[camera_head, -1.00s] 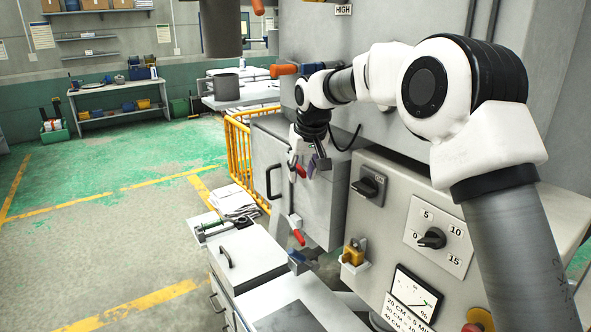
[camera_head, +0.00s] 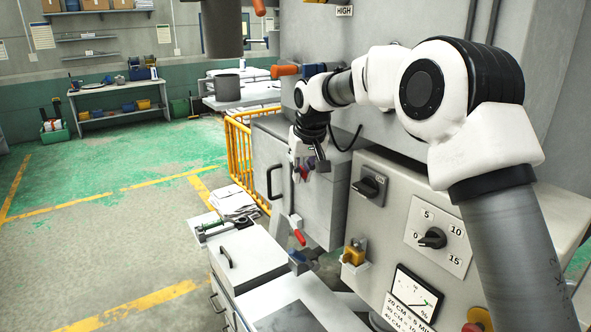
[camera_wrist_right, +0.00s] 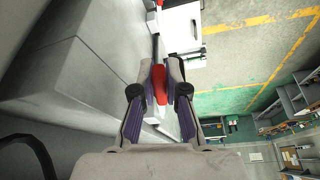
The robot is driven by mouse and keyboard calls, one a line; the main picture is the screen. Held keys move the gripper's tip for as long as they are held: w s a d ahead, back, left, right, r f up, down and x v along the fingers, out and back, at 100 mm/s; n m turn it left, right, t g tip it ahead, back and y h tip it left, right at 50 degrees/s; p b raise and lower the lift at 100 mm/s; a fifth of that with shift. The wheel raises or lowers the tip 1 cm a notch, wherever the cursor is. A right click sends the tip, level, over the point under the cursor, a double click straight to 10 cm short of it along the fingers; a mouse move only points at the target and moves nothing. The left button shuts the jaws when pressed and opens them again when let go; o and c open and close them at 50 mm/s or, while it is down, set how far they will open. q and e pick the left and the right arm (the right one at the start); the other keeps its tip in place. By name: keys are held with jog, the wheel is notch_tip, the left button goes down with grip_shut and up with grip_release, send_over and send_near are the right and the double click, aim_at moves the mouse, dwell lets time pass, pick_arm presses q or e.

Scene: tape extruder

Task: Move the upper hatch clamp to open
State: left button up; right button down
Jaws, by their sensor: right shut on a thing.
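The upper hatch clamp has a red handle (camera_head: 304,173) at the edge of the grey hatch (camera_head: 325,205). In the wrist view the red handle (camera_wrist_right: 159,84) lies between the two fingertips. My right gripper (camera_head: 311,168) is shut on this handle; it also fills the middle of the wrist view (camera_wrist_right: 159,90). The gripper and wrist hide most of the clamp's base. A lower clamp with a red handle (camera_head: 299,236) sits further down the same edge, apart from the gripper. My left gripper does not show.
A black hatch handle (camera_head: 272,182) is left of the clamps. The control panel with a black switch (camera_head: 369,187) and a dial (camera_head: 432,238) stands to the right. A yellow-brown latch (camera_head: 354,252) sits below. A yellow railing (camera_head: 240,150) stands behind; the left floor is clear.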

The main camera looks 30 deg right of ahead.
dwell(0.5)
jog(key=a+m, duration=0.1)
jog(key=m, duration=0.1)
jog(key=a+m+h, duration=0.1)
jog(key=shift+w+a+m, duration=0.25)
jog(key=shift+w+m, duration=0.15)
jog(key=a+m, duration=0.1)
jog(key=w+a+m+g+h, duration=0.1)
jog(key=m, duration=0.1)
jog(key=shift+w+m, duration=0.2)
jog(key=shift+m, duration=0.1)
